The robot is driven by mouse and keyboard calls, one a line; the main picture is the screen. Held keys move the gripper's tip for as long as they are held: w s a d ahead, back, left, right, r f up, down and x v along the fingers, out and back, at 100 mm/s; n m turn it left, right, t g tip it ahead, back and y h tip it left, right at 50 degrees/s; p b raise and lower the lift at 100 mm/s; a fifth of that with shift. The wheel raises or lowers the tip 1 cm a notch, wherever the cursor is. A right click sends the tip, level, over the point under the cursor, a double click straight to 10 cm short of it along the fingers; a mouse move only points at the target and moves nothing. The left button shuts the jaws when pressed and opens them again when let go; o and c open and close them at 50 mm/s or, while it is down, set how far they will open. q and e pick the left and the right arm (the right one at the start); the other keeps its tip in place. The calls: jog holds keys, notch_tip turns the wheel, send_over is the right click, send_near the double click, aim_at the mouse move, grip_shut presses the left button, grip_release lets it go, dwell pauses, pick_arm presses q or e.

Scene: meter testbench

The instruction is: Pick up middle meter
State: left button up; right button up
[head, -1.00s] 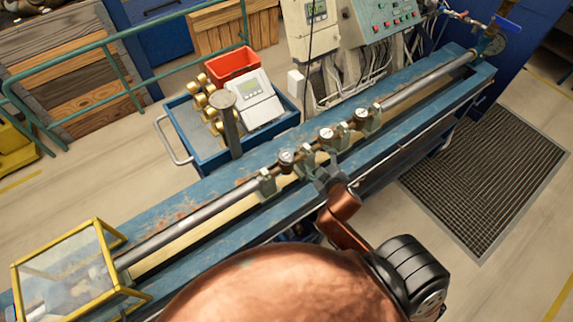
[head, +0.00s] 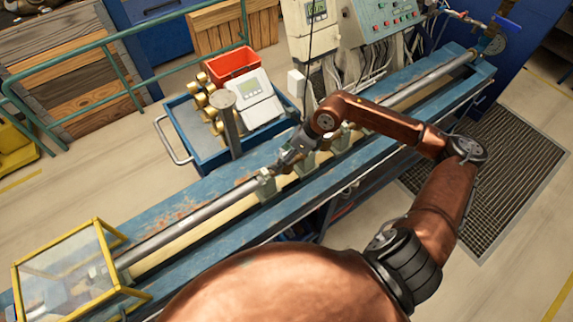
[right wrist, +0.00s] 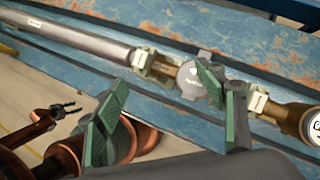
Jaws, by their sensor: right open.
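My right gripper (head: 284,160) is open over the bench at the left end of the meter row. In the right wrist view its green-padded fingers (right wrist: 162,88) are apart. A round grey meter (right wrist: 190,80) with brass ends sits in the pipe line beside the right finger, partly hidden by it. Another meter (right wrist: 313,122) is cut off at the right edge. In the head view my right arm hides most of the row, including the middle meter. My left gripper (right wrist: 70,109) is small in the right wrist view; its jaws are unclear.
The blue bench (head: 180,212) carries a long steel pipe (head: 205,212) and green clamps (head: 266,184). Behind it stands a blue cart (head: 190,128) with a red bin (head: 232,64) and a white display unit (head: 250,106). A yellow-framed clear box (head: 68,265) covers the left end.

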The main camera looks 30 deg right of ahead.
jog(key=shift+g+h, duration=0.3)
jog(key=shift+h, duration=0.6)
jog(key=d, duration=0.2)
jog(key=d+f, duration=0.1)
jog(key=d, duration=0.1)
jog(key=shift+d+f, duration=0.1)
jog(key=shift+d, duration=0.2)
jog(key=p+x, duration=0.1)
jog(key=x, duration=0.2)
jog(key=p+x, duration=0.1)
jog(key=x, duration=0.2)
jog(key=shift+w+a, duration=0.15)
jog(key=shift+w, duration=0.3)
jog(key=shift+w+f, duration=0.1)
jog(key=shift+f, duration=0.15)
grip_shut()
jog(key=shift+r, duration=0.1)
